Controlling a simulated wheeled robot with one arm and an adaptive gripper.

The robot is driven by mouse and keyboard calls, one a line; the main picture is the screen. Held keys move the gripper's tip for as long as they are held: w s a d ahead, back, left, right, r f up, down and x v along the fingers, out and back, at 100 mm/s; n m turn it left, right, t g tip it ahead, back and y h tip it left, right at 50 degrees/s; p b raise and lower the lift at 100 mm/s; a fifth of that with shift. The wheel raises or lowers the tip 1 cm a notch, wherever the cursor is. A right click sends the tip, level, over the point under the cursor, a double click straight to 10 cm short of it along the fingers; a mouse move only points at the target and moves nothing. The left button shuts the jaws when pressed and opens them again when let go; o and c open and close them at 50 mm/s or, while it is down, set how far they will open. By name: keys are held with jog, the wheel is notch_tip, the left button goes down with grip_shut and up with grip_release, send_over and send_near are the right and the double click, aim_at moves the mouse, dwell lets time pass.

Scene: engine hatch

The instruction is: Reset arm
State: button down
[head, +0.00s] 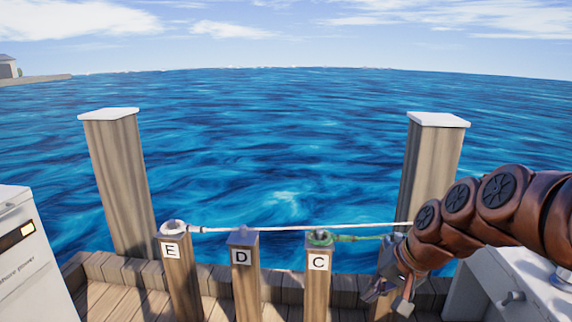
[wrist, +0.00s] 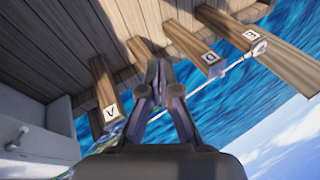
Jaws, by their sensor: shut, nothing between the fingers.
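My arm comes in from the right in the head view, with my gripper (head: 384,284) low beside the post marked C (head: 318,280). In the wrist view my gripper (wrist: 158,72) has its fingers together with nothing seen between them. A white rope (head: 290,228) has its loop at the top of the post marked E (head: 178,280) and runs right until it passes behind my arm. A green rope (head: 355,238) lies at the top of post C and runs right toward my gripper. Whether my gripper touches either rope cannot be told.
The post marked D (head: 243,275) stands between E and C. A post marked A (wrist: 106,95) shows in the wrist view. Tall capped pilings (head: 118,180) and (head: 435,165) piling stand behind. A white cabinet (head: 30,260) is at left. Open water lies beyond the dock.

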jog(key=s+r+n+g+h+p, duration=0.1)
jog(key=s+r+g+p, duration=0.2)
jog(key=s, duration=0.6)
jog(key=s+r+n+h+p, duration=0.2)
jog(key=s+p, duration=0.4)
jog(key=s, duration=0.3)
jog(key=s+r+n+g+h+p, duration=0.1)
jog(key=s+r+g+p, duration=0.2)
jog(key=s, duration=0.6)
jog(key=w+d+f+m+t+b, duration=0.25)
jog(key=w+f+b, duration=0.3)
jog(key=w, duration=0.55)
jog(key=w+d+f+m+t+b, duration=0.1)
jog(key=w+d+f+t+b, duration=0.15)
jog(key=w+f+b, duration=0.6)
jog(key=w+d+f+m+t+b, duration=0.1)
jog(key=w+f+t, duration=0.35)
jog(key=w, duration=0.95)
jog(key=w+d+f+m+t+h+b, duration=0.25)
jog(key=w+d+f+b, duration=0.25)
jog(key=w+d+f, duration=0.25)
jog(key=m+h+b, duration=0.7)
jog(key=h+b, duration=0.8)
jog(key=b, duration=0.4)
send_near(499, 308)
jog(key=b+x, duration=0.5)
jog(key=x, duration=0.2)
jog(key=shift+f+b, duration=0.1)
jog(key=shift+b, duration=0.2)
